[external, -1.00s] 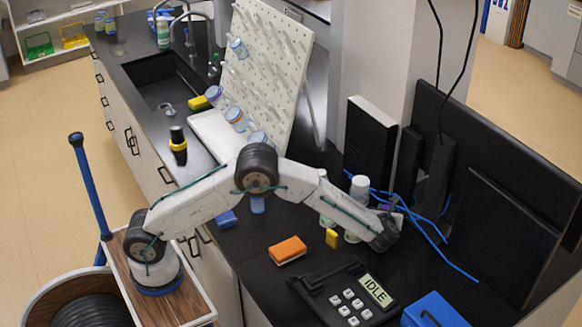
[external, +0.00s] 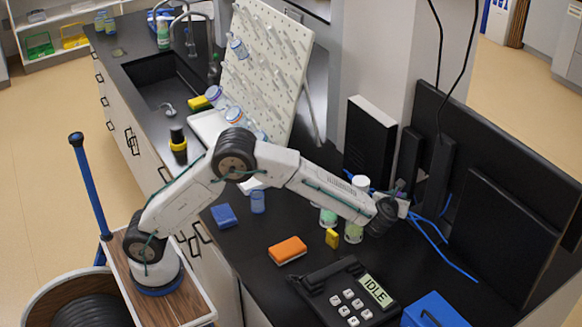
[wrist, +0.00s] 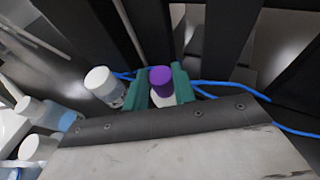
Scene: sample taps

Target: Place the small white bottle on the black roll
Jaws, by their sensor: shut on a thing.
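My gripper (wrist: 157,90) is shut on a small white bottle with a purple cap (wrist: 161,80), one green finger on each side of it. In the external view my gripper is mostly hidden behind my wrist, beside the bottles at the back of the black counter. A black cylinder with a yellow band (external: 178,141) stands on the counter at left, far from my gripper. I cannot tell whether it is the black roll.
White-capped bottles stand left of my gripper (wrist: 103,83). Blue cables (external: 432,235) and black panels (external: 500,230) are behind it.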

